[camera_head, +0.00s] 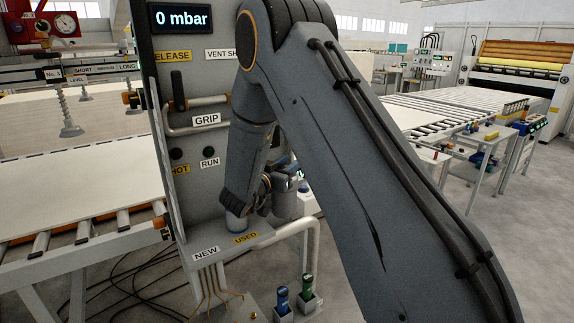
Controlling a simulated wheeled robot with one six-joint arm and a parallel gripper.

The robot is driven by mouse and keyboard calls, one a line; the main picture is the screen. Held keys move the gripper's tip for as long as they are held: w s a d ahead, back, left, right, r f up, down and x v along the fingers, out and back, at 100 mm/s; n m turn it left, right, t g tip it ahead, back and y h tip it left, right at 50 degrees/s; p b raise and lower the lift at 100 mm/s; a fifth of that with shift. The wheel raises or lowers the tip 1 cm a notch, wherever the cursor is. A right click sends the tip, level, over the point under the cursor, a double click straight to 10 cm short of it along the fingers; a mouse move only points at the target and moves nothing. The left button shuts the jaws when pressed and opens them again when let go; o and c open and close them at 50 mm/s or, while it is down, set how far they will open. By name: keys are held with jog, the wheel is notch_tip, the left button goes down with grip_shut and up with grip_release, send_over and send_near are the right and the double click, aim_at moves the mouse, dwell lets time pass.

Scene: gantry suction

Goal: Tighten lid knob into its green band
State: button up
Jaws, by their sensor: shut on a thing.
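My gripper (283,183) is low beside the control panel, mostly hidden behind my own forearm. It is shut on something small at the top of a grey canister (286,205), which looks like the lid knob. The fingertips and the knob's outline are too covered and small to make out. I cannot see the green band or where the knob stands against it. The canister sits just right of the panel's lower edge, above the shelf labelled NEW and USED (225,246).
The grey control panel (195,90) with handle and buttons stands left of my arm; its display (181,18) reads 0 mbar. A blue (282,298) and a green bottle (307,284) stand in holders below. A roller conveyor (75,210) lies left.

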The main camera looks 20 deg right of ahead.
jog(key=o, duration=1.1)
jog(key=shift+s+d, duration=0.1)
jog(key=shift+d, duration=0.05)
jog(key=shift+c, duration=0.2)
jog(key=shift+s+a, duration=0.25)
jog(key=shift+a, duration=0.15)
jog(key=b+v, duration=0.2)
jog(key=v, duration=0.4)
jog(key=shift+s+a, duration=0.35)
jog(key=shift+a+r, duration=0.1)
